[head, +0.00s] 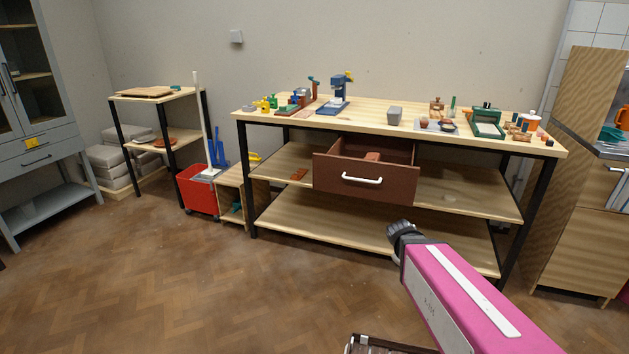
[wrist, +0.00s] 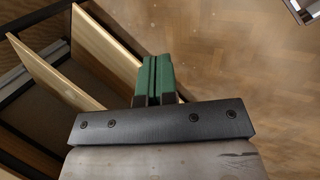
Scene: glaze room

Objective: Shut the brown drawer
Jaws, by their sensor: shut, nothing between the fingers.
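The brown drawer (head: 332,181) hangs under the wooden worktable's top in the head view. It is pulled out, with its open top showing and a small reddish-brown block (head: 372,156) inside. Its front carries a white bar handle (head: 362,179). My gripper (wrist: 154,77) shows in the wrist view with its green fingers together and nothing between them. In the head view my pink arm reaches in from the lower right, and its dark end is in front of and below the drawer, to the right. The fingers cannot be made out there, and no contact with the drawer shows.
The worktable (head: 377,114) has tools and small items on top and two lower shelves (head: 370,225). A red mop bucket (head: 197,192) and a low wooden crate (head: 231,199) stand at its left. Open herringbone floor lies in front. Shelf boards (wrist: 65,80) fill the wrist view's left.

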